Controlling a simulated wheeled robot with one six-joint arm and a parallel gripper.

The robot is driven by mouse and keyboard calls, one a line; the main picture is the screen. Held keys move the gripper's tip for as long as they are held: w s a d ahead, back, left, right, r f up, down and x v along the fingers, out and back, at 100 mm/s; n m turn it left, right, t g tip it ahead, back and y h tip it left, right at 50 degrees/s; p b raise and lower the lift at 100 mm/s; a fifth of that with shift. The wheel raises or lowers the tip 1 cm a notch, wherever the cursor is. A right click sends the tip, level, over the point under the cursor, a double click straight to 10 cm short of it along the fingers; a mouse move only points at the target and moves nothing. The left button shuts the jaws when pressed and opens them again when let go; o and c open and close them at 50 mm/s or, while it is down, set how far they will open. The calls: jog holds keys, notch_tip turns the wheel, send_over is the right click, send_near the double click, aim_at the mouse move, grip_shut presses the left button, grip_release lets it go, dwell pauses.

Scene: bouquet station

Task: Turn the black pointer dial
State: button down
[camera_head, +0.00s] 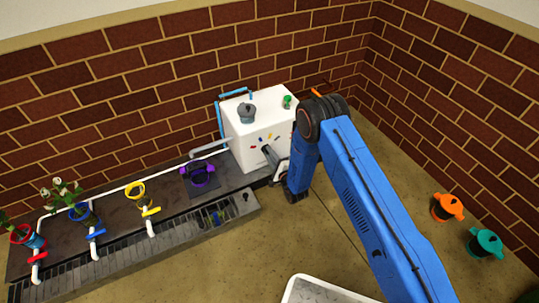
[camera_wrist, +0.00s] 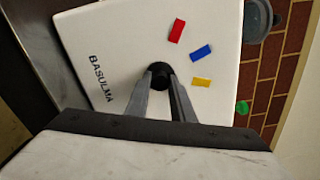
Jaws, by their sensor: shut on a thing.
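The black pointer dial (camera_wrist: 159,70) sits on the front face of a white box (camera_wrist: 110,40), which has "BASULMA" lettering beside the dial and red, blue and yellow marks around it. My gripper (camera_wrist: 161,84) is shut on the dial, with a fingertip on either side of it. The fingers hide part of the dial, so I cannot tell which way its pointer faces. In the head view the white box (camera_head: 258,152) stands at the back of the dark bench, and my gripper (camera_head: 270,155) reaches its front face from the right.
A grey pot (camera_head: 246,113) and a green knob (camera_head: 287,102) are on top of the box.

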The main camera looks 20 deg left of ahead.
jog(key=shift+w+d+m, duration=0.1)
jog(key=shift+m, duration=1)
jog(key=c, duration=1.5)
grip_release()
jog(key=shift+c, duration=0.2)
jog(key=v, duration=1.7)
jog(key=shift+s, duration=0.25)
jog(key=shift+d, duration=0.1)
